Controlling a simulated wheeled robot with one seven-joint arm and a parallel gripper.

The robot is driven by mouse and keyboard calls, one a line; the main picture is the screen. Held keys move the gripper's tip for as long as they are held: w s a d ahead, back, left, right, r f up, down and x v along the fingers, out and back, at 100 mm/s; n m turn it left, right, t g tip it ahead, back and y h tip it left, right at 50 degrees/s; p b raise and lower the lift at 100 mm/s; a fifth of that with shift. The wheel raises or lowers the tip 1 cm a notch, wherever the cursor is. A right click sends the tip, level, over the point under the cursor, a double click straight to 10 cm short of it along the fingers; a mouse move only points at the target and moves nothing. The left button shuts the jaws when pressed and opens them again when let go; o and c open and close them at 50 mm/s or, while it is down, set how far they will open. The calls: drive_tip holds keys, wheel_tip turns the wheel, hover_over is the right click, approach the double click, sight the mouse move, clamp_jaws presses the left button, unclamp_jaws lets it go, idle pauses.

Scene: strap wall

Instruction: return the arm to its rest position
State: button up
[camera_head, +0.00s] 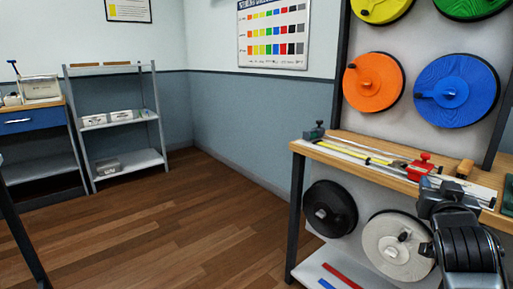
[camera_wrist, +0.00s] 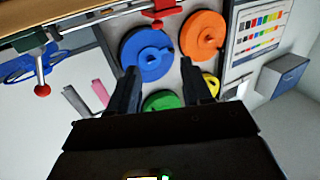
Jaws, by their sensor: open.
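My arm shows at the lower right of the head view, in front of the right part of the wooden bench (camera_head: 400,175). Its end is dark and close to the bench edge. In the wrist view my gripper (camera_wrist: 160,78) has its two dark fingers apart, with nothing between them but the wall of reels behind. The wrist picture is turned over, with the bench (camera_wrist: 60,20) at its top left. In the wrist view the blue reel (camera_wrist: 148,62), orange reel (camera_wrist: 203,35) and green reel (camera_wrist: 160,101) lie beyond the fingers.
The bench carries a rail with a red clamp (camera_head: 420,166). Below hang a black reel (camera_head: 329,209) and a white reel (camera_head: 397,246). A grey shelf (camera_head: 117,120) and a blue-drawer desk (camera_head: 32,121) stand at the left. The wooden floor (camera_head: 190,225) between is clear.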

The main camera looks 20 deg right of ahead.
drive_tip(key=s+a+f+n+t+y+p, duration=0.1)
drive_tip(key=s+a+f+n+y+p, duration=0.3)
drive_tip(key=s+a, duration=0.6)
drive_tip(key=s+a+f+n+t+y+p, duration=0.3)
drive_tip(key=s+a+f, duration=0.35)
drive_tip(key=a, duration=0.55)
drive_tip(key=s+a+r+y+p, duration=0.1)
drive_tip(key=s+a+r+y, duration=0.1)
drive_tip(key=s, duration=0.5)
drive_tip(key=s+a+r+n+g+y+p, duration=0.1)
drive_tip(key=s+a+r+y, duration=0.1)
drive_tip(key=s+a, duration=0.3)
drive_tip(key=s+a+r+n+g+y+p, duration=0.1)
drive_tip(key=s+a+r, duration=0.2)
drive_tip(key=s, duration=0.6)
drive_tip(key=shift+a+r+y, duration=0.3)
drive_tip(key=shift+r+y, duration=0.1)
drive_tip(key=shift+r, duration=0.05)
